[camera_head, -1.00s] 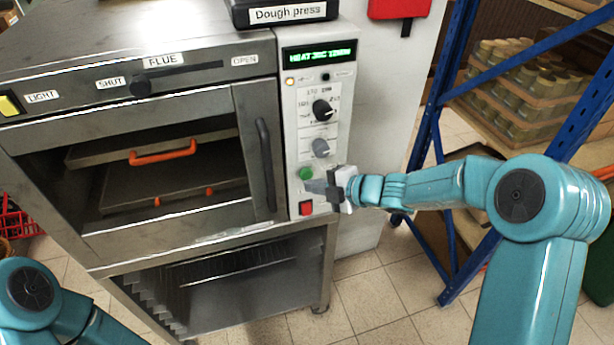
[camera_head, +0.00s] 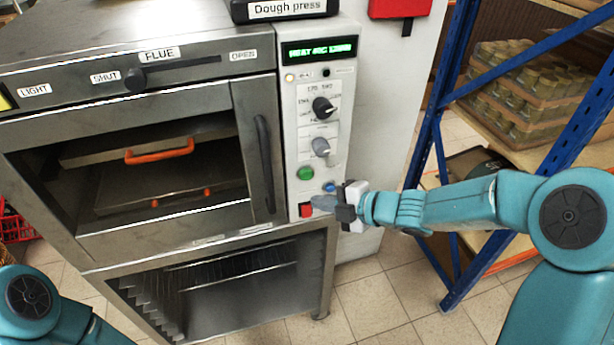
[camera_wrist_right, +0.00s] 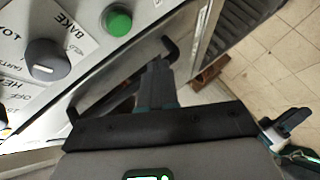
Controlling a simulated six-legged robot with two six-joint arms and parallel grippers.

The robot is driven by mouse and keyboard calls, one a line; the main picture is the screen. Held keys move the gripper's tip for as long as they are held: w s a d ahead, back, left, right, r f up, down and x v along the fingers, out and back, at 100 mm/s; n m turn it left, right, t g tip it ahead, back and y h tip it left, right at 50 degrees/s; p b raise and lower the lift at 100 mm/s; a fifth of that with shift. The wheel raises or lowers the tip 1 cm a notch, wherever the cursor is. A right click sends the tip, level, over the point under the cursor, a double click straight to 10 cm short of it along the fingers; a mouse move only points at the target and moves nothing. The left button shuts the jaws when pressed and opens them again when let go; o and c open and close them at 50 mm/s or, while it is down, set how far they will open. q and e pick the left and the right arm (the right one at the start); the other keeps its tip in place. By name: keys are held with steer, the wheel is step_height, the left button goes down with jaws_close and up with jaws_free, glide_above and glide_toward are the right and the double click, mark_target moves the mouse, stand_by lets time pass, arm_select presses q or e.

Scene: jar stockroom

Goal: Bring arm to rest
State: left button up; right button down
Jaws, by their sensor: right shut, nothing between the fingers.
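My right arm reaches in from the right in the head view. Its gripper (camera_head: 318,202) is shut and empty, in front of the lower part of the oven's control panel (camera_head: 296,160). The fingertips lie beside the red button (camera_head: 306,210), below the green button (camera_head: 306,173) and a blue button (camera_head: 329,187). I cannot tell whether they touch the panel. In the right wrist view the closed fingers (camera_wrist_right: 160,72) are in front of the camera, with the green button (camera_wrist_right: 117,21) beyond. Only a part of my left arm shows at lower left; its gripper is out of view.
The oven (camera_head: 170,225) has a vertical door handle (camera_head: 263,160) left of the panel. Two knobs (camera_head: 323,108) stick out above the buttons. A blue shelf rack (camera_head: 436,130) with jars (camera_head: 510,95) stands at right. Tiled floor (camera_head: 375,300) lies open between them.

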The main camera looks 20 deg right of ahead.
stand_by(0.4)
steer(key=s+a+f+m+g, duration=0.2)
steer(key=s+a+f+m, duration=0.15)
steer(key=f, duration=0.55)
steer(key=s+a+f+m+g, duration=0.25)
steer(key=s+f+m, duration=0.2)
steer(key=f, duration=0.45)
steer(key=s+f+m+g+h, duration=0.2)
steer(key=s+f+m, duration=0.3)
steer(key=s+m, duration=0.3)
steer(key=s+d+f+m+g+h, duration=0.1)
steer(key=s+f+m+g+h, duration=0.1)
steer(key=s+f+m, duration=0.3)
steer(key=s+m, duration=0.3)
steer(key=s, duration=0.1)
steer(key=shift+s+f+m+g+h, duration=0.2)
steer(key=shift+f+m+g+h, duration=0.1)
steer(key=shift+m+g, duration=0.1)
steer(key=shift+r, duration=0.1)
